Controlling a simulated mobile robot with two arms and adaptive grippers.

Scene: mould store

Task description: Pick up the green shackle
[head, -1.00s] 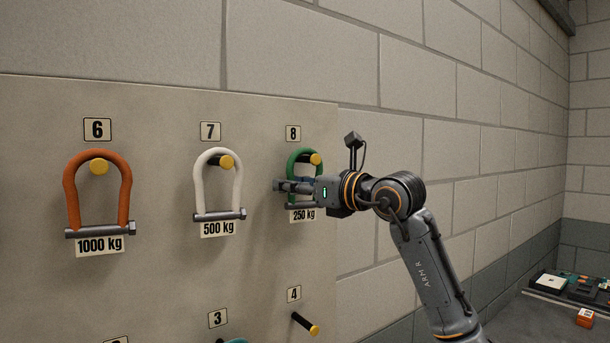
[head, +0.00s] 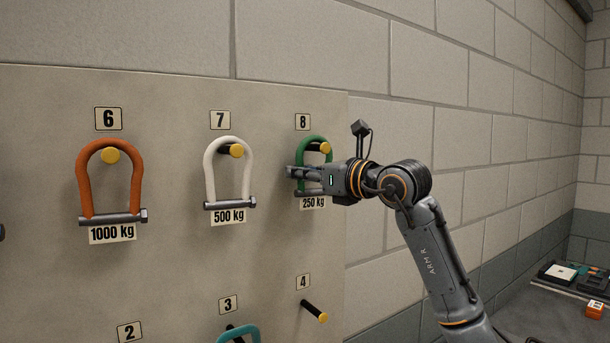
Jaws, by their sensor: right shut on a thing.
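The green shackle (head: 314,139) hangs on the yellow-tipped peg under number 8 on the board, above a 250 kg label. My right gripper (head: 301,179) reaches in from the right and is shut on the green shackle, across its lower part. The gripper hides part of the shackle's legs. The shackle's loop still sits around the peg (head: 325,147). My left gripper is not in view.
A white shackle (head: 209,172) hangs at 7 and an orange shackle (head: 83,180) at 6, left of the green one. Peg 4 (head: 314,311) below is empty. A teal shackle (head: 239,332) hangs at 3.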

